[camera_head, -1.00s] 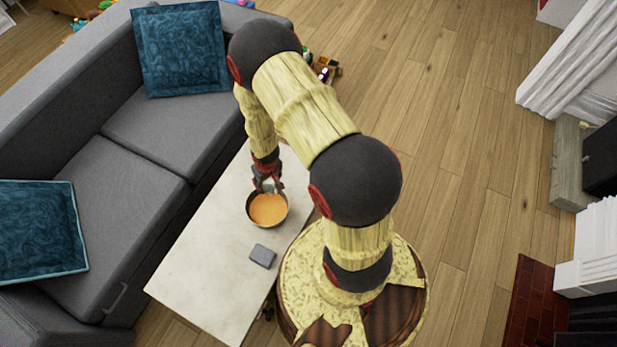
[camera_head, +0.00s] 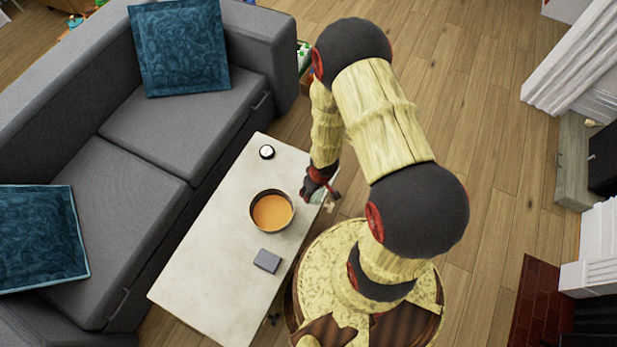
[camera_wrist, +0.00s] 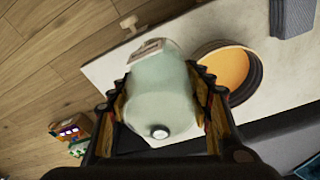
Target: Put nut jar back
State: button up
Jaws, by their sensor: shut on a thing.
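The nut jar (camera_wrist: 160,85) is a pale green, translucent jar with a label near its far end and a small round white knob at its near end. It fills the middle of the wrist view. My gripper (camera_wrist: 163,100) is shut on it, one finger on each side. In the head view my gripper (camera_head: 318,192) is at the right edge of the white table (camera_head: 205,255), right of the bowl. Only a sliver of the jar (camera_head: 317,197) shows there, the rest hidden by the gripper. I cannot tell its height above the table.
A dark bowl with orange contents (camera_head: 272,211) stands on the table. A grey block (camera_head: 267,261) lies nearer, and a small round black-and-white item (camera_head: 267,152) is at the far end. A grey sofa (camera_head: 150,180) lines the left side. Wooden floor (camera_head: 480,150) is open on the right.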

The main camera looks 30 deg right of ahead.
jog(key=w+d+f, duration=0.1)
jog(key=w+f, duration=0.2)
jog(key=w, duration=0.1)
jog(key=w+d+f+b, duration=0.1)
jog(key=w+f, duration=0.2)
jog(key=w, duration=0.1)
jog(key=w+d+f+b, duration=0.1)
jog(key=w+f, duration=0.2)
jog(key=w, duration=0.1)
jog(key=shift+w+f, duration=0.15)
jog(key=shift+w, duration=0.2)
jog(key=shift+w+d+f, duration=0.15)
jog(key=shift+w+f, duration=0.1)
jog(key=shift+f, duration=0.15)
notch_tip(320, 180, down, 3)
jog(key=b, duration=0.2)
jog(key=shift+b, duration=0.35)
jog(key=shift+r, duration=0.15)
jog(key=o, duration=1.3)
